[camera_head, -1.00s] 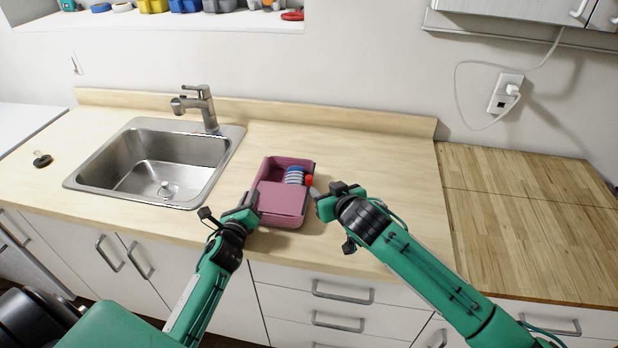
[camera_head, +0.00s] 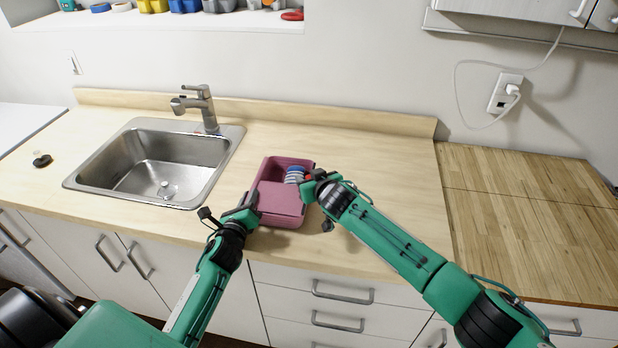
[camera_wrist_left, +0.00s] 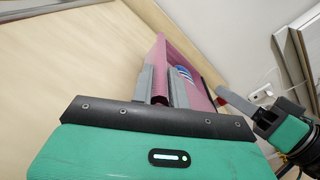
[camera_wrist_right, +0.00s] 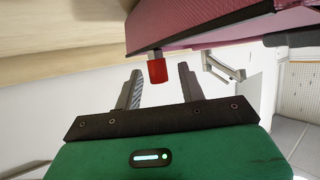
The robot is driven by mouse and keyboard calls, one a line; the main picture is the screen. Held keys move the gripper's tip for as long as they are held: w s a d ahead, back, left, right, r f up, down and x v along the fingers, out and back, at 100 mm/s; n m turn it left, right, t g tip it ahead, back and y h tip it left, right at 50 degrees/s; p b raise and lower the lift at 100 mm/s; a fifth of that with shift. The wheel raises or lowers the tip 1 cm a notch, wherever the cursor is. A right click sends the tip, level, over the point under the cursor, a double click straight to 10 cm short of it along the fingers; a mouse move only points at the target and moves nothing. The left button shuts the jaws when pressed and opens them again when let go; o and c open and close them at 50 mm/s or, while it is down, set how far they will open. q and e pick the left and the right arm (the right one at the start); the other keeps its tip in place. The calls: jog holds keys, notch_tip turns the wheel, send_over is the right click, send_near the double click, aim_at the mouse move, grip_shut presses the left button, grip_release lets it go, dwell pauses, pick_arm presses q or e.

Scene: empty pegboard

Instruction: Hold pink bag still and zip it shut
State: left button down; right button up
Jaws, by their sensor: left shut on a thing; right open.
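The pink bag (camera_head: 282,205) sits on the wooden counter right of the sink. Its near part is covered by a pink top and its far part is open, with blue-and-white round items (camera_head: 295,174) inside. My left gripper (camera_head: 250,203) is shut on the bag's left wall, which shows between its fingers in the left wrist view (camera_wrist_left: 161,92). A red pull tab (camera_wrist_right: 157,70) sticks out from the bag's right side. My right gripper (camera_wrist_right: 158,88) is open, with the red tab just ahead of and between its fingertips; the tab and fingers look apart.
The steel sink (camera_head: 160,160) and faucet (camera_head: 200,105) are left of the bag. The counter (camera_head: 390,190) is clear to the right and behind the bag. A wall outlet (camera_head: 505,93) with a cord is at the back right.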

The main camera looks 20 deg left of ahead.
jog(key=shift+w+a+f, duration=0.1)
jog(key=shift+w+a, duration=0.05)
grip_shut()
jog(key=shift+w+a+f, duration=0.1)
jog(key=shift+w+a, duration=0.15)
jog(key=shift+w, duration=0.35)
jog(key=shift+w+a+f, duration=0.1)
jog(key=shift+w+a, duration=0.1)
jog(key=shift+w, duration=0.4)
jog(key=shift+w+a+r, duration=0.15)
jog(key=shift+w, duration=0.45)
jog(key=shift+w+a+r, duration=0.1)
jog(key=shift+w, duration=0.45)
grip_release()
jog(key=shift+d, duration=0.1)
